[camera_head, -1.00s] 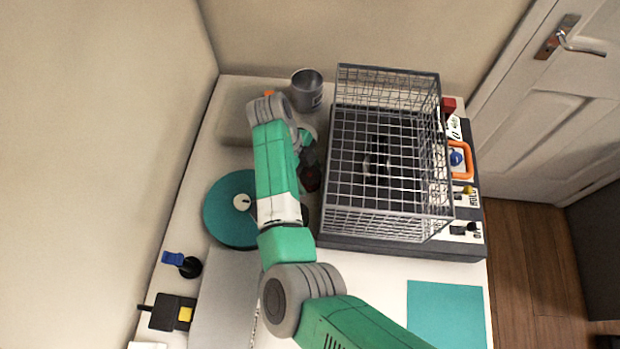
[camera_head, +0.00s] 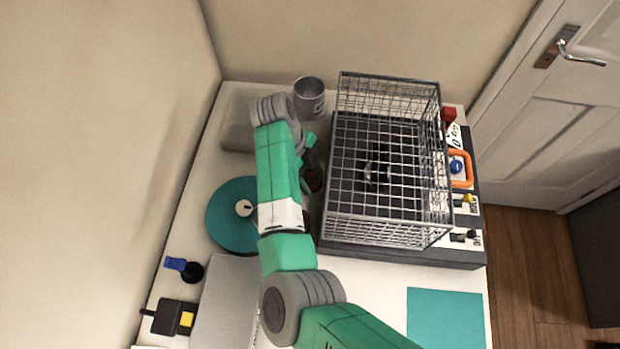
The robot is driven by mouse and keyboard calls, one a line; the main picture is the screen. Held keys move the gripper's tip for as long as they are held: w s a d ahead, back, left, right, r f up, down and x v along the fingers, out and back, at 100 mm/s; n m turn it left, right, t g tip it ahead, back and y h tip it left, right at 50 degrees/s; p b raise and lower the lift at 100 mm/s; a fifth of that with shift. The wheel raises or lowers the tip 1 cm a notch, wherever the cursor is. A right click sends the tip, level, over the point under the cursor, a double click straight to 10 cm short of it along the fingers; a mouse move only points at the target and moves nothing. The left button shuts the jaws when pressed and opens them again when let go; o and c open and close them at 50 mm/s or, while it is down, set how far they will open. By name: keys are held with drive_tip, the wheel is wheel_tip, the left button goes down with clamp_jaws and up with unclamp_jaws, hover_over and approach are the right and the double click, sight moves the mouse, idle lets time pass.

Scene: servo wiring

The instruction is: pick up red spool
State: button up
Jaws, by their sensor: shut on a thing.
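My gripper (camera_head: 311,172) points down there, largely hidden behind my own wrist, and is shut on the red spool. I cannot tell whether the spool is touching the table or lifted.
The wire cage (camera_head: 338,215) on a dark base stands close to the right of my gripper. A grey cup (camera_head: 309,97) stands behind. A teal disc (camera_head: 224,226) lies left of my arm. A teal mat (camera_head: 446,318) lies at front right, clear of objects.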

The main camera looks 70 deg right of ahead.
sight(310, 173)
wheel_tip(310, 173, up, 24)
drive_tip(key=p, duration=0.8)
drive_tip(key=shift+r, duration=0.2)
